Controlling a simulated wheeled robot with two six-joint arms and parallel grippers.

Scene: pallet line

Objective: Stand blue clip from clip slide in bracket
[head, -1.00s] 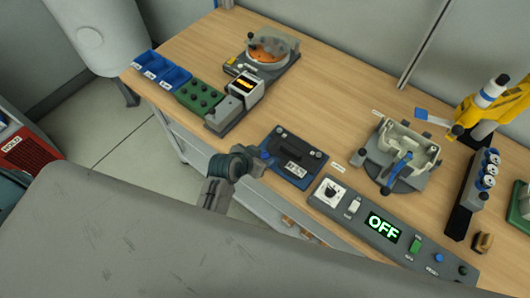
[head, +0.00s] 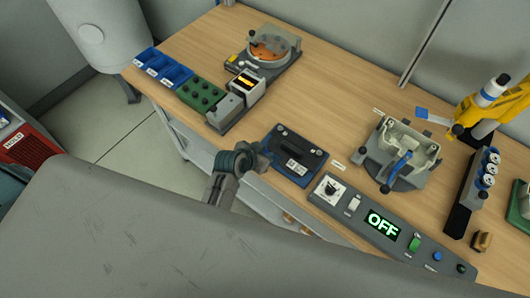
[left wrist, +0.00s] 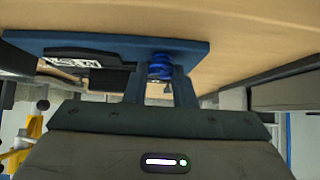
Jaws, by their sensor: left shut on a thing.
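My left gripper (head: 256,158) is at the left end of a dark, blue-edged unit (head: 308,171), which bears a black block with a white label; this looks like the clip slide. In the left wrist view, the left gripper (left wrist: 160,88) is shut on a small ribbed blue piece (left wrist: 160,66), probably the blue clip, close against the blue edge of the unit (left wrist: 108,48). Whether the piece is free of the unit I cannot tell. I cannot say for sure which thing is the bracket. My right gripper is in neither view.
A control box (head: 340,207) with an OFF display lies at the front edge. A pale housing in a fixture (head: 400,180) with a blue handle stands behind it. A yellow stand (head: 490,112) is at the right, blue bins (head: 163,70) at the left. The bench's back middle is clear.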

